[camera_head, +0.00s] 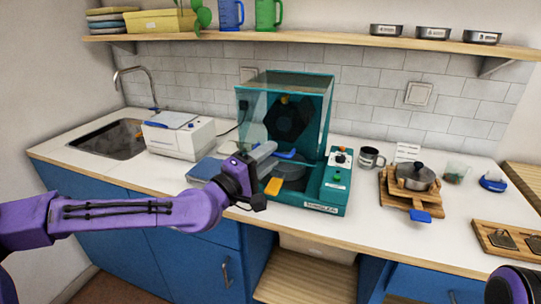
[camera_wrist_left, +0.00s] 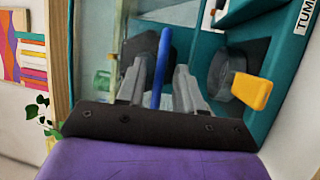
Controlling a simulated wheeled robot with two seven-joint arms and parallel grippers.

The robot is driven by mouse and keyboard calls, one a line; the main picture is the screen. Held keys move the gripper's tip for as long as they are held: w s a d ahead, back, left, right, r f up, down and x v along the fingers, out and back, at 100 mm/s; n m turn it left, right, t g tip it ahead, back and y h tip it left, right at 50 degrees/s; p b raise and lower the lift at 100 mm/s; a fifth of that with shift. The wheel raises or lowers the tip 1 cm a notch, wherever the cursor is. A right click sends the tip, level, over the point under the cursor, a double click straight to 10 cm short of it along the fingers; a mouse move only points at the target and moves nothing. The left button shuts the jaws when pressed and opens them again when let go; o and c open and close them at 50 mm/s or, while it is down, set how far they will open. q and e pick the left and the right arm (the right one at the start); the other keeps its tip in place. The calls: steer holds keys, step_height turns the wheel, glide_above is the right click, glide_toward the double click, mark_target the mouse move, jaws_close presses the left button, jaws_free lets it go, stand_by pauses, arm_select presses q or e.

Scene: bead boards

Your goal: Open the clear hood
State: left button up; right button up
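The clear hood (camera_head: 262,98) is a see-through box with teal edges on the teal machine (camera_head: 335,196). It stands high at the machine's back, its lower front edge above the base. A dark round part and a bowl-like part show at the machine. A blue handle bar (camera_head: 284,154) is at the hood's lower front. My left gripper (camera_head: 268,150) is at that bar. In the left wrist view the blue bar (camera_wrist_left: 161,70) runs between my left fingers (camera_wrist_left: 163,80), with narrow gaps seen on both sides.
An orange-yellow knob (camera_head: 273,186) is close to my left gripper. A white device (camera_head: 180,137) and sink (camera_head: 108,138) are to the left. A mug (camera_head: 371,158) and a pot (camera_head: 411,177) on a wooden stand are to the right. A shelf (camera_head: 340,38) runs above.

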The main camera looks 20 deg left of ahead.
arm_select(q)
jaws_close()
stand_by(1.3)
